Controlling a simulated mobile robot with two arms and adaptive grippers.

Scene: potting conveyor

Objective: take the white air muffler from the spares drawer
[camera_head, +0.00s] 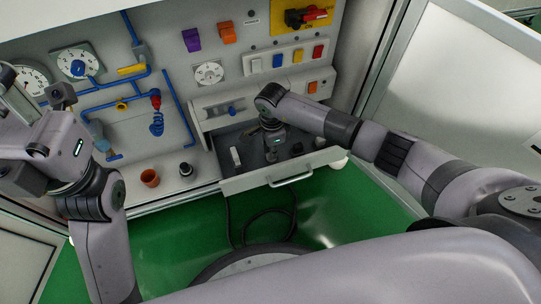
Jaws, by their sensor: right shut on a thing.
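The spares drawer (285,175) is pulled out below the panel, with a dark floor and a pale front with a handle. My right gripper (271,157) points down inside the drawer, near its middle. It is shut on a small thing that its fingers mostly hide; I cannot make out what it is. A small white upright piece (235,156) stands at the drawer's left side, apart from the gripper; I cannot tell if it is the air muffler. My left gripper (33,88) is at the far left, in front of the gauges, its fingers apart and empty.
Small dark parts (297,148) lie in the drawer right of my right gripper. An orange-brown pot (150,177) and a black knob-like part (186,169) stand on the ledge left of the drawer. Blue pipes (110,84) run on the panel. Green floor (180,240) is below.

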